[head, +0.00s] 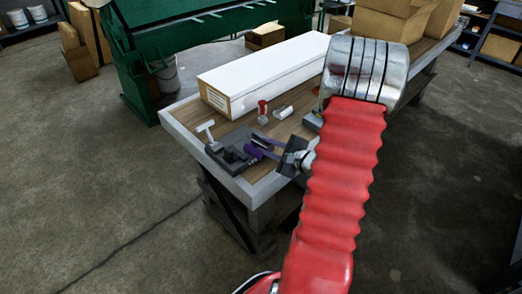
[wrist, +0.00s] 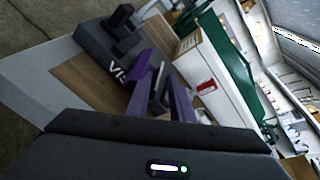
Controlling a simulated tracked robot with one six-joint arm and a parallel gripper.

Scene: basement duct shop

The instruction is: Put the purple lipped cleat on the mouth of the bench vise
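The bench vise (head: 235,147) is a dark grey block and base at the near left corner of the bench. In the wrist view the vise (wrist: 105,42) shows top left, with white letters on its side. Purple bars, which I take for the purple lipped cleat (head: 254,151), lie just right of the vise, directly in front of my gripper (head: 275,149). In the wrist view the purple cleat (wrist: 143,82) shows as two bars with a grey piece between them. I cannot tell cleat from fingers here, nor whether the fingers grip it. The vise's mouth is not clearly visible.
A long white box (head: 265,75) lies along the bench behind. A red cylinder (head: 262,108) and a small white piece (head: 283,113) stand before it. A white T-shaped piece (head: 207,129) is by the vise. Cardboard boxes (head: 385,22) occupy the far end.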

